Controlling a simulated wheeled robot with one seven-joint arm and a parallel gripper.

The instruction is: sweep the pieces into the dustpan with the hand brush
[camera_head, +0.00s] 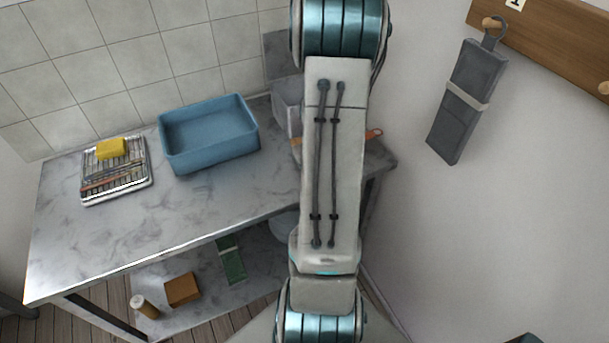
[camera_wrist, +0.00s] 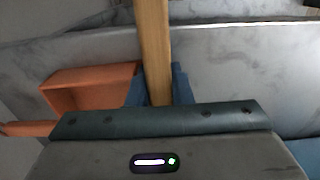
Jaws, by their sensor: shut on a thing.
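My gripper (camera_wrist: 157,88) is shut on a wooden handle (camera_wrist: 153,40), which looks like the hand brush's. The handle runs up out of the wrist view between the blue fingertips, and no bristles show. The orange dustpan (camera_wrist: 90,88) lies left of the gripper in the wrist view, its handle pointing left. In the head view my arm hides the gripper and brush; an orange end, probably the dustpan's handle (camera_head: 374,133), shows right of the arm on the worktop. I cannot make out any pieces in either view.
The marbled worktop (camera_head: 110,235) carries a blue tub (camera_head: 210,165) and a rack (camera_head: 118,190) with a yellow sponge (camera_head: 111,148). A pale container (camera_head: 287,105) stands by the tiled wall. A lower shelf holds a brown box (camera_head: 182,289). The worktop's front left is clear.

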